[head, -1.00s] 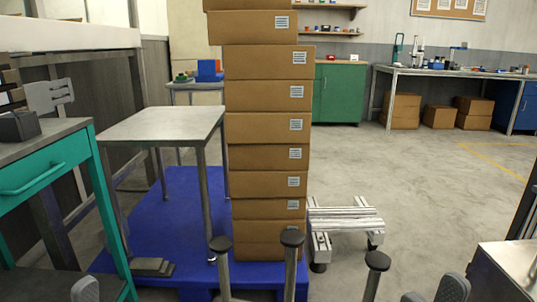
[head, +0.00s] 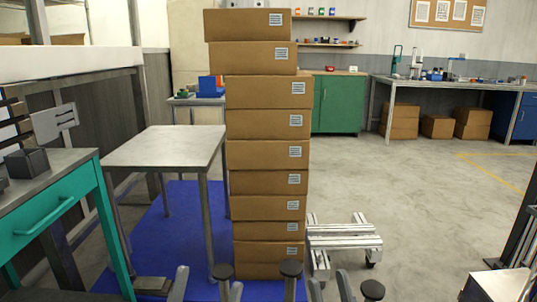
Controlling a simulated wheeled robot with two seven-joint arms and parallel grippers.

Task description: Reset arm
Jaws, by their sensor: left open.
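My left gripper (head: 208,284) shows at the bottom edge of the head view. Its two grey fingers point up and stand well apart, with nothing seen between them. My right gripper (head: 330,285) is to its right at the same edge. Its two fingertips show with a narrower gap, and the rest of it is cut off by the frame. Both grippers appear on the near side of the tall box stack (head: 267,155). I see nothing held by either one. Most of both arms is out of view.
Dark-capped posts (head: 291,268) stand close to my grippers. A teal-framed workbench (head: 55,210) is at left, a low metal stand (head: 345,240) right of the stack. Floor at right is mostly clear.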

